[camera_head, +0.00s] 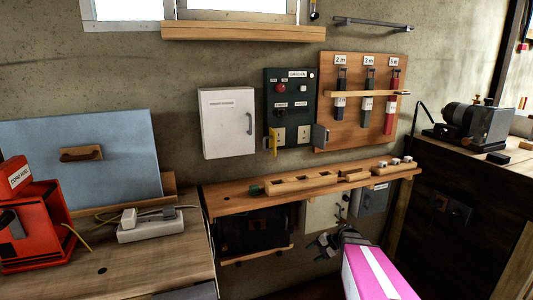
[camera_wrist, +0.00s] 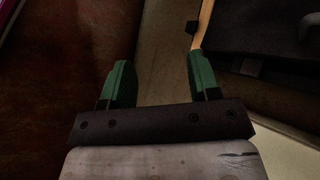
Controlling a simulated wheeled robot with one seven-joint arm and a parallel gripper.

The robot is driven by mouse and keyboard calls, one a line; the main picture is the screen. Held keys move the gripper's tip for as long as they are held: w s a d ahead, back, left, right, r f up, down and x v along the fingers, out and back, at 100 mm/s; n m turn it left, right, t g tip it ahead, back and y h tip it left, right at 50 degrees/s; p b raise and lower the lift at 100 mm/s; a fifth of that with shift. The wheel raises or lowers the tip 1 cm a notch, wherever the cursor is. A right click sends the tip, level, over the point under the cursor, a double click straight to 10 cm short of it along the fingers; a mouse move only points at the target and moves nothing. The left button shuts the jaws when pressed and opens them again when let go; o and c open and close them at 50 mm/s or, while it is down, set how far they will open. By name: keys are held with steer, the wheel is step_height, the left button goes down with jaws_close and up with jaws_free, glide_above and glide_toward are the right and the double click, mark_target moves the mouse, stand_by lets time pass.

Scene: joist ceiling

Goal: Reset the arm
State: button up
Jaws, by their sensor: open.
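My gripper shows in the wrist view (camera_wrist: 158,68) with its two green fingers well apart and nothing between them. In the head view the dark end of my arm (camera_head: 324,243) is low at the lower middle, below the front edge of the wooden shelf (camera_head: 235,207). The pink and white part behind it is my arm. The fingers are small and hard to make out there. No object is held.
A workbench (camera_head: 150,262) with a red cord reel (camera_head: 30,225) and a power strip (camera_head: 150,226) stands at left. A dark bench with a machine (camera_head: 475,122) stands at right. A white cabinet (camera_head: 226,123) and a dark control panel (camera_head: 290,100) hang above the shelf.

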steer(key=s+a+r+n+g+h, duration=0.1)
steer(key=s+a+r+n+h, duration=0.1)
steer(key=s+r+n+h, duration=0.4)
steer(key=shift+s+r+g+h, duration=0.4)
steer(key=shift+s+h, duration=1.2)
steer(key=shift+s, duration=1.5)
steer(key=shift+a+f, duration=0.1)
